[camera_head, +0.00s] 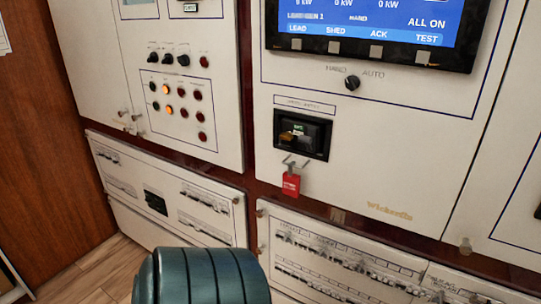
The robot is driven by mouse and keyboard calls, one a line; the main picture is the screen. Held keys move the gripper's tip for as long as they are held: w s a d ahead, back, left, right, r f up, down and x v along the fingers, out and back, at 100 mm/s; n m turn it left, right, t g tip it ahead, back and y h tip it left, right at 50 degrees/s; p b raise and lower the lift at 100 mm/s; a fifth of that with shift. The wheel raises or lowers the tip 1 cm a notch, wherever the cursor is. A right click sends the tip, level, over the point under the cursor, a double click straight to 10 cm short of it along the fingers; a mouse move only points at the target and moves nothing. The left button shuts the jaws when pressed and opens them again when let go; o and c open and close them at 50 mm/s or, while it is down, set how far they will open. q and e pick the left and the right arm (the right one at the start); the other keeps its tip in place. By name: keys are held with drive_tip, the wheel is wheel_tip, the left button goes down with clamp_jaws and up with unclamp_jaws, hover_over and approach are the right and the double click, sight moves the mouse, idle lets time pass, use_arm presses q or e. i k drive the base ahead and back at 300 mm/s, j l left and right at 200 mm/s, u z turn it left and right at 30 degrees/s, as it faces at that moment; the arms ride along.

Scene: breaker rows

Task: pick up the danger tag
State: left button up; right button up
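The danger tag (291,184) is a small red tag with faint pale lettering. It hangs from a small metal hook or bracket (294,163) on the white cabinet front, just below a black recessed breaker (302,134) with an orange-brown handle. The tag hangs about upright, and nothing covers it.
Breaker rows (340,262) lie below the tag. A rotary switch (352,83) and blue screen (380,18) are above. Left are lamps and knobs (180,95).

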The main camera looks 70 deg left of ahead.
sight(291, 181)
drive_tip(key=u, duration=2.05)
